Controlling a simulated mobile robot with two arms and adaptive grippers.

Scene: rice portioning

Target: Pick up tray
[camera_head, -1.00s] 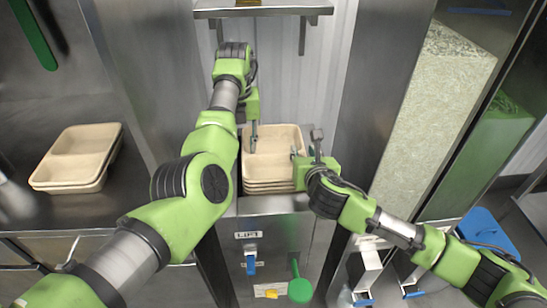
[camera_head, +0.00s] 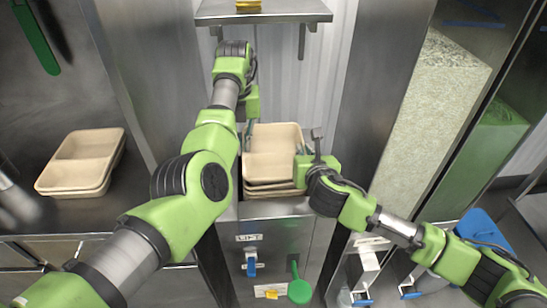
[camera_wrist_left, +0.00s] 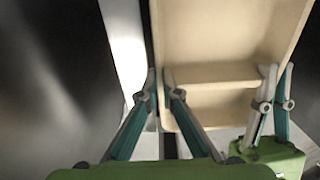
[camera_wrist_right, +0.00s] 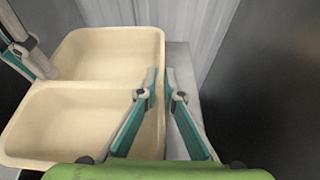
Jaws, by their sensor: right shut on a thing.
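The top beige two-compartment tray (camera_head: 274,136) is above a stack of like trays (camera_head: 270,192) in the metal lift dispenser, with a small gap beneath it. My left gripper (camera_wrist_left: 160,78) has its fingers close together on both sides of the tray's left wall, and it looks shut on it. In the head view, its fingertips are partly hidden at the tray's left edge. My right gripper (camera_wrist_right: 161,76) is shut on the opposite wall of the same tray (camera_wrist_right: 90,55). The tray is empty and looks about level.
More beige trays (camera_head: 78,172) stand stacked on the steel counter at the left. A shelf (camera_head: 285,12) is on the wall above. Steel panels flank the dispenser (camera_head: 285,232) closely on both sides. A green round-ended handle (camera_head: 299,290) is on its front.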

